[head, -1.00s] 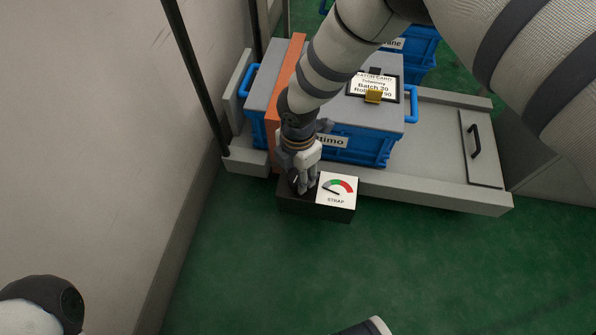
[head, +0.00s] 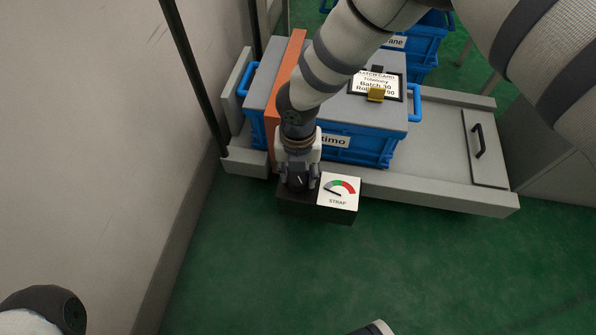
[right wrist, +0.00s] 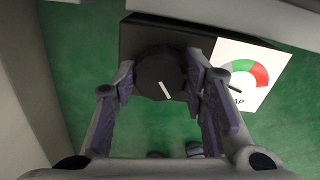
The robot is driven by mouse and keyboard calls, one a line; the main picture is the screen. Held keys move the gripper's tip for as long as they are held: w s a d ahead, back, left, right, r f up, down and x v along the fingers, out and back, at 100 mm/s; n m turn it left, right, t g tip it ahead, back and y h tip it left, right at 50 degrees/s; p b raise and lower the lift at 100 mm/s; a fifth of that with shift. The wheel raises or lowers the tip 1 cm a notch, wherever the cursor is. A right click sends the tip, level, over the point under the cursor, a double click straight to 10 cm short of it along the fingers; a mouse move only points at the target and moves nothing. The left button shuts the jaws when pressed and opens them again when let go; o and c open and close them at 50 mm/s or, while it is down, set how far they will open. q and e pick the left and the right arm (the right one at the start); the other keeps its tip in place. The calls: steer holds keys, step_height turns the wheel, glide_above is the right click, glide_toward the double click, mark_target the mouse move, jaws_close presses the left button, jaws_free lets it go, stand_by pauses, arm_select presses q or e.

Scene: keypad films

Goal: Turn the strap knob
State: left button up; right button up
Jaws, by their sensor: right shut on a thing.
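The strap knob (right wrist: 158,78) is a dark round knob with a white pointer line, on a black box (head: 316,208). In the head view the knob (head: 298,182) sits at the left of the box top. My right gripper (head: 299,184) comes down over it. In the right wrist view my right gripper (right wrist: 162,80) has one finger on each side of the knob, shut on it. Beside it is the white STRAP gauge (head: 339,189), with pale, green and red bands. Its needle points left, at the pale band.
Behind the box, a blue crate (head: 365,150) with a grey lid and an orange strap (head: 287,75) sits on a grey platform (head: 440,165). A batch card (head: 375,84) lies on the lid. A wall (head: 95,130) is at left. The green floor in front is clear.

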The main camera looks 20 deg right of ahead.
mark_target(298, 175)
steer(key=shift+n, duration=0.6)
steer(key=o, duration=1.2)
steer(key=shift+r, duration=0.1)
step_height(298, 175, up, 12)
steer(key=shift+f, duration=0.1)
